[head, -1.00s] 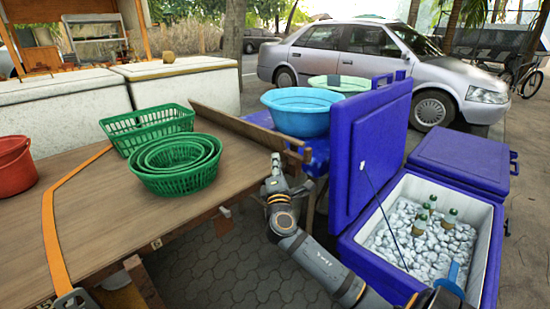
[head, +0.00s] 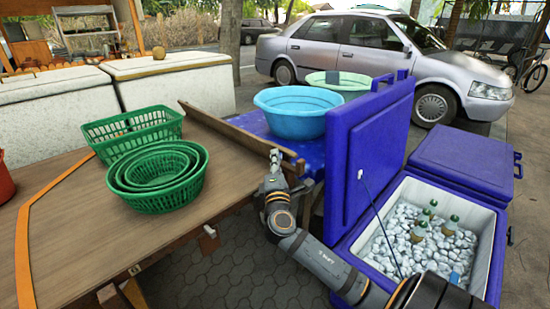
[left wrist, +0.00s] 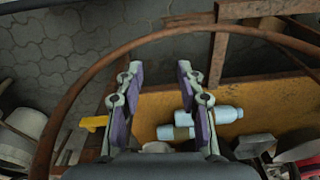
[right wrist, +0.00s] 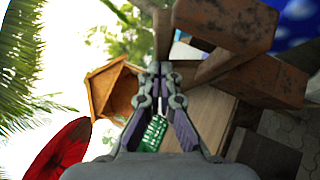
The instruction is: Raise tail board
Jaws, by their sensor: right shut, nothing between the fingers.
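The tail board (head: 235,135) is a long brown wooden plank along the right end of the cart's wooden bed (head: 110,220). It stands up from the bed as a raised edge. My right gripper (head: 275,156) is at the near end of this board. In the right wrist view its fingers (right wrist: 160,68) are shut and empty, close below rough wooden beams (right wrist: 228,22); I cannot tell whether they touch. My left gripper (left wrist: 160,68) shows only in the left wrist view, open and empty, above a clutter of items below.
Green baskets (head: 158,165) sit on the bed, with an orange strap (head: 50,200) at left. A blue table with a blue basin (head: 298,112) stands behind the board. An open blue cooler (head: 440,235) with ice and bottles is close on the right of my right arm.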

